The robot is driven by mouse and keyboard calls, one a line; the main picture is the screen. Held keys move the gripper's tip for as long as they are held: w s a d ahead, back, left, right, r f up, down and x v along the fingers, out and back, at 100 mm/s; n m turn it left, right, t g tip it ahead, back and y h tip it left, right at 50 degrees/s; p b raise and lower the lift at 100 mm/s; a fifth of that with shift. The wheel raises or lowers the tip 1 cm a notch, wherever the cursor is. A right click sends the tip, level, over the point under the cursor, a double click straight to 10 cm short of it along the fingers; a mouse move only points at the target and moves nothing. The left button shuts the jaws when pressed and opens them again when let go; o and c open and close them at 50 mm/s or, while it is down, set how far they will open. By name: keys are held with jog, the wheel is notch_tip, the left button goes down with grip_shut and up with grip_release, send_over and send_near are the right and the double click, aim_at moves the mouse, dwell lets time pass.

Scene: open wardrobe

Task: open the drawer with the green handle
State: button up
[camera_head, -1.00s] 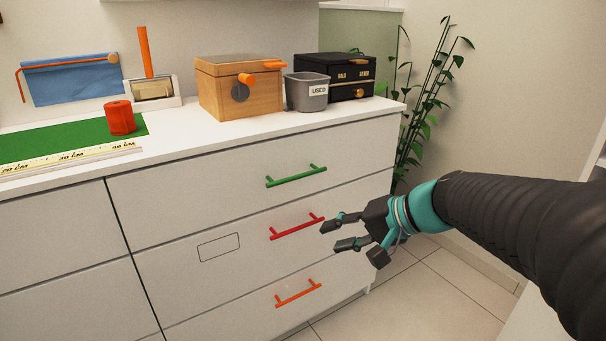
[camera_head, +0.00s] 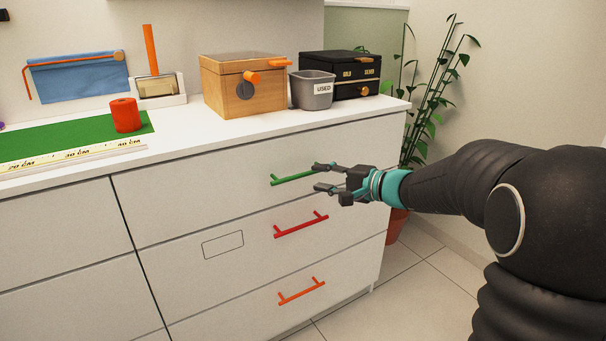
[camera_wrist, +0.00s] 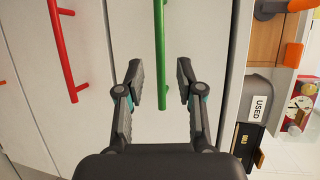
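The green handle (camera_head: 292,179) is on the top drawer (camera_head: 215,190) of the white chest, which is shut. My gripper (camera_head: 317,176) is open at the right end of this handle, and its upper finger hides that end in the head view. In the wrist view the green handle (camera_wrist: 161,55) runs down between the two open fingers of my gripper (camera_wrist: 160,85). The fingers stand apart on both sides of it, with a gap on each side. Whether the fingertips reach the handle's depth I cannot tell.
A red handle (camera_head: 301,225) and an orange handle (camera_head: 302,291) are on the drawers below. On the top stand a wooden box (camera_head: 225,90), a grey bin (camera_head: 312,92) and a black box (camera_head: 335,65). A potted plant (camera_head: 430,110) stands at the right.

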aim_at(305, 175)
jog(key=shift+x, duration=3.1)
grip_shut()
